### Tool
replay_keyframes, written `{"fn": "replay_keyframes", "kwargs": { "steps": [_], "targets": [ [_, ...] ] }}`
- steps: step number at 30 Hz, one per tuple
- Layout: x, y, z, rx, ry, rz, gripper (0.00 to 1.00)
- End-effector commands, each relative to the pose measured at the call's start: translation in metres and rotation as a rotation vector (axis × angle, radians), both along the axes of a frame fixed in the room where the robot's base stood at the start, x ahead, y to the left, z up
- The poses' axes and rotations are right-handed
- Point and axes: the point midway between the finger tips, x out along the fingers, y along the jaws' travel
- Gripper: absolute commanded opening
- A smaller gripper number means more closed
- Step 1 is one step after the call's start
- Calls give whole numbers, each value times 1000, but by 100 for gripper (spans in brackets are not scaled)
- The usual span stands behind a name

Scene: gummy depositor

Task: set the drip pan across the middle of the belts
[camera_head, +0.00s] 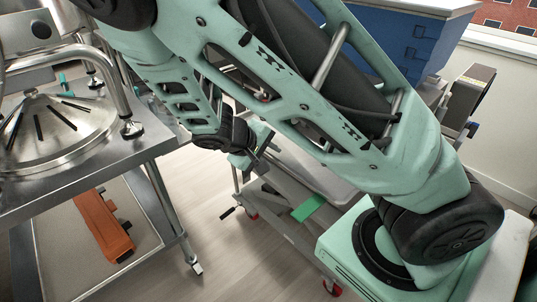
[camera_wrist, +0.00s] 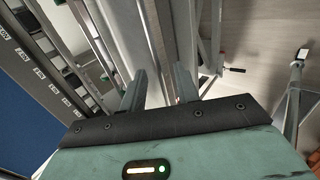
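My gripper (camera_wrist: 160,85) shows in the wrist view with its two dark fingers spread apart. A long pale grey surface (camera_wrist: 133,35) runs beyond and between them, and no grip on it is visible. In the head view my gripper (camera_head: 250,158) is small and partly hidden by my arm, at the near-left edge of a grey cart. A pale, shallow tray-like piece (camera_head: 312,170) lies on the cart and may be the drip pan; my arm covers part of it. I cannot pick out the belts in either view.
A steel table (camera_head: 150,152) with a round metal lid (camera_head: 60,130) stands left. An orange piece (camera_head: 103,225) lies on its lower shelf. A green piece (camera_head: 310,207) sits low on the cart. A blue bin (camera_head: 415,40) stands behind. Open floor (camera_head: 215,240) lies between table and cart.

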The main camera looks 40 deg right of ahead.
Motion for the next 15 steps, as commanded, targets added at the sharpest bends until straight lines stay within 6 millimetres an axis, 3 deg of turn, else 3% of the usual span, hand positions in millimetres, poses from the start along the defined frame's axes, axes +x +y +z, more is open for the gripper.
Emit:
{"fn": "replay_keyframes", "kwargs": {
  "steps": [8, 15],
  "targets": [
    [1, 9, 10, 3, -3, 3, 31],
    [0, 42, 45, 4, -4, 5, 31]
  ]
}}
